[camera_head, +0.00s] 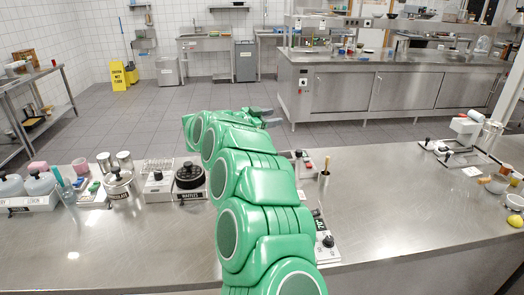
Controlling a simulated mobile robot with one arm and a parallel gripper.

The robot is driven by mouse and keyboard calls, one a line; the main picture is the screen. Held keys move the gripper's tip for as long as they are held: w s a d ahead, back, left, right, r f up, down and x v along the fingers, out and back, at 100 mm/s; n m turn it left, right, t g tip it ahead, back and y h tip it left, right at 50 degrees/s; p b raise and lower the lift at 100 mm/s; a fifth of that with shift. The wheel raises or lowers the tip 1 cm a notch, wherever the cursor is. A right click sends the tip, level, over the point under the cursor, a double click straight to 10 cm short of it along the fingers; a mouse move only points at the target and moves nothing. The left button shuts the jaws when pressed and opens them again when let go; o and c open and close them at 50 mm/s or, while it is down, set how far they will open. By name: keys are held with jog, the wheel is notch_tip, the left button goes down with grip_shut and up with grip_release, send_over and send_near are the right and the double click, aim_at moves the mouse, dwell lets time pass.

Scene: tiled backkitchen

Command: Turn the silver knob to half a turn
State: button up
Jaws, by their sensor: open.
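My green arm reaches forward over the steel counter, and my gripper (268,117) is raised at its far end, open and apart from the counter things. A white panel (329,257) lies just right of my arm's near part, partly hidden by it. Another control box (157,189) left of my arm has a small knob-like part on top. Which one the task means I cannot tell for certain; the knobs' turn positions are too small to read.
A dark round-topped unit (189,176) and a steel pot (117,181) stand left of my arm.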

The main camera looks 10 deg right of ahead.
jog(key=w+d+f+m+t+y, duration=0.45)
jog(key=w+d+f+y, duration=0.35)
jog(key=y, duration=0.6)
jog(key=s+a+r+m+g+y, duration=0.1)
jog(key=s+a+r+m+y, duration=0.2)
jog(key=s+r+y, duration=0.45)
jog(key=s+a+r+m+g+y, duration=0.2)
jog(key=s+r+y, duration=0.2)
jog(key=s+y, duration=0.6)
notch_tip(320, 180, down, 12)
jog(key=s+h, duration=0.2)
jog(key=shift+t, duration=0.25)
jog(key=shift+f+x, duration=0.1)
jog(key=shift+x, duration=2)
jog(key=shift+f+x, duration=0.15)
jog(key=shift+x, duration=2)
jog(key=c, duration=0.9)
